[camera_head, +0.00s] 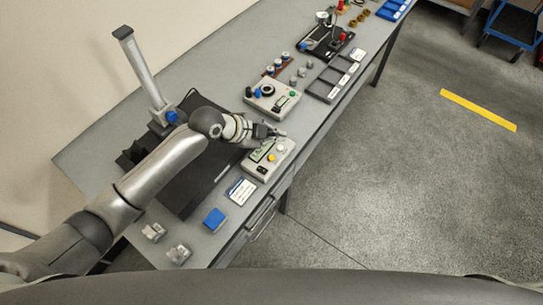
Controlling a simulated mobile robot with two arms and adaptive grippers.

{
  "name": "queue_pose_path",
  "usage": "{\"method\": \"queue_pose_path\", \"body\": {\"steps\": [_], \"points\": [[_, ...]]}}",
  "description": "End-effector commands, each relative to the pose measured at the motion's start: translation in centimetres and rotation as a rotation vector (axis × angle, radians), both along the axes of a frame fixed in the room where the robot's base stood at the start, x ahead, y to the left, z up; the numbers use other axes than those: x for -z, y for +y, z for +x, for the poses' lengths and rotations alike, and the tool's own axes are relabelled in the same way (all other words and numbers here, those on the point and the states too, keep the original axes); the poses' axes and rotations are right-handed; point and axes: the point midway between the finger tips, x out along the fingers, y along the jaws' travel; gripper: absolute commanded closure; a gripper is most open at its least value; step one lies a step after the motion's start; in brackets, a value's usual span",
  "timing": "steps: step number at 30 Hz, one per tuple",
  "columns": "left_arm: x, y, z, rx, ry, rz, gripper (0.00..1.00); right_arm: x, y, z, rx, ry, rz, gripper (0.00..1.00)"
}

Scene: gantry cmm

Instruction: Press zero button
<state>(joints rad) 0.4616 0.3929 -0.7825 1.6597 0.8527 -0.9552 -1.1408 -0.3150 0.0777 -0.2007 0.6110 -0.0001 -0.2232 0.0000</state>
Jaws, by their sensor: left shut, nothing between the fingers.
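A small grey control box (258,174) sits near the front edge of the bench. It has a greenish display, a yellow button (271,157), a white button (280,148) and a dark switch (262,169). The labels are too small to read, so I cannot tell which button is zero. My left gripper (282,134) is shut and empty. It is over the far end of this box, close to the white button; I cannot tell whether it touches. My right gripper is not in view.
A second control box (262,107) with knobs stands farther along the bench (212,243). A label card (241,191), a blue block (214,219) and metal clamps (178,254) are nearer. Grey trays (322,88) lie beyond.

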Motion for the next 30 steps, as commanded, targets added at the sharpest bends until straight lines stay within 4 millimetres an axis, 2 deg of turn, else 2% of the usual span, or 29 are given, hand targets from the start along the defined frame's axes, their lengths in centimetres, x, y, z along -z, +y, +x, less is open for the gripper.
{"method": "queue_pose_path", "body": {"steps": [4, 8, 18, 23, 30], "points": [[1.5, 0.0, 0.0, -0.001, 0.002, 0.0, 1.0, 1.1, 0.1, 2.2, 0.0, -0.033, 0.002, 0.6], [3.2, 0.0, -0.1, -0.001, 0.002, 0.001, 1.0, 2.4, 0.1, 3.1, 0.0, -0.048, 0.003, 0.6], [7.8, 0.0, 0.0, -0.001, 0.001, 0.001, 1.0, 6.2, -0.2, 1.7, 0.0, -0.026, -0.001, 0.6], [8.6, 0.0, 0.0, -0.001, 0.001, 0.0, 1.0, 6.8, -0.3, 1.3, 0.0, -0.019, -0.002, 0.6], [8.5, 0.0, 0.0, -0.001, 0.001, 0.0, 1.0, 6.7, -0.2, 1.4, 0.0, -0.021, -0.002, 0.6]]}}
